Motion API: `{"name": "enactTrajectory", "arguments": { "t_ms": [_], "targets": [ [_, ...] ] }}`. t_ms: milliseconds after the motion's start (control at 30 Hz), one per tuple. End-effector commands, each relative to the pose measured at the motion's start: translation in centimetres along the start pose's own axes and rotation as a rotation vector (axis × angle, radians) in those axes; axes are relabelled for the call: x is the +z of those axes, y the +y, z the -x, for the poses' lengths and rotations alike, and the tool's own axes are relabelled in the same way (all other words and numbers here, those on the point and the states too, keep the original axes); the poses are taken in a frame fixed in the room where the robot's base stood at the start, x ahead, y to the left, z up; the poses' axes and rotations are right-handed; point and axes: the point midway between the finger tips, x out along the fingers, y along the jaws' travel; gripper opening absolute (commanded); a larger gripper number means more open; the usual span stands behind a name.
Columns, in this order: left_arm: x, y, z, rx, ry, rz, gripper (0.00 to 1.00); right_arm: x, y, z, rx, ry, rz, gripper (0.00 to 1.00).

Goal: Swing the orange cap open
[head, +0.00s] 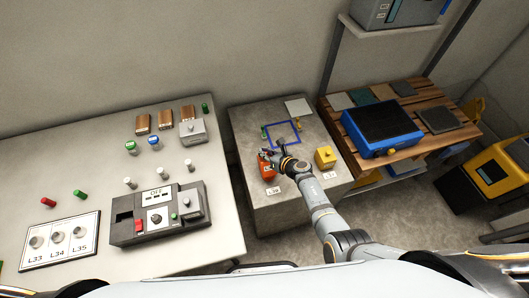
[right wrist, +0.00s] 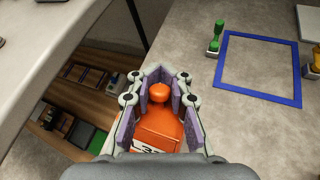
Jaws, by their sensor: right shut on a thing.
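The orange cap (right wrist: 162,127) has a rounded knob on top and a white label that is partly hidden. In the head view the orange cap (head: 267,170) is at the left front of the grey block-like stand. My right gripper (right wrist: 158,84) is shut on the orange cap, with purple-padded fingers on both sides of its knob and upper body. In the head view my right gripper (head: 273,157) reaches over the cap and covers part of it. Whether the cap is tilted or hinged cannot be told. My left gripper is not in view.
The grey stand (head: 290,212) also carries a blue square outline (head: 285,133), a yellow cap-like block (head: 325,157) and a white sheet (head: 298,107). A white table (head: 85,150) with a control box (head: 158,213) stands left. A blue case (head: 382,130) sits on the wooden table right.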

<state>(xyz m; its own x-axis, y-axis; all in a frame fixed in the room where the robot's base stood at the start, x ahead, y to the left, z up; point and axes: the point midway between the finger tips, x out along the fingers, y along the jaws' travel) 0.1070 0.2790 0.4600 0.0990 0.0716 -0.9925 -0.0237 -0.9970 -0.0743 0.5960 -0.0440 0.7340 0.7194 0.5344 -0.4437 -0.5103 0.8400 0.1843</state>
Motion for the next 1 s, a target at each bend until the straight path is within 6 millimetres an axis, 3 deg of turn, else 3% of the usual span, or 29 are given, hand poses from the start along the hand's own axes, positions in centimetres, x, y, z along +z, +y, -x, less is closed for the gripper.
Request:
{"name": "enactTrajectory", "arguments": {
  "t_ms": [167,200,367,767,1000],
  "targets": [
    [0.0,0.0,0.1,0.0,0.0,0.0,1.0,0.7,-0.4,0.1,-0.007,-0.009,0.006,0.0],
    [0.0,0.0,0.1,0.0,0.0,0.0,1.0,0.7,-0.4,0.1,-0.007,-0.009,0.006,0.19],
    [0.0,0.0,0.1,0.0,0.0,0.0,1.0,0.5,-0.3,0.1,-0.005,-0.007,0.005,0.41],
    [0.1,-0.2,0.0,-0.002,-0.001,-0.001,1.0,0.1,-0.2,0.6,-0.002,-0.003,0.003,0.42],
    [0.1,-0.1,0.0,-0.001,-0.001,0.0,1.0,0.1,-0.2,4.7,-0.005,-0.003,0.005,0.42]
  ]
}}
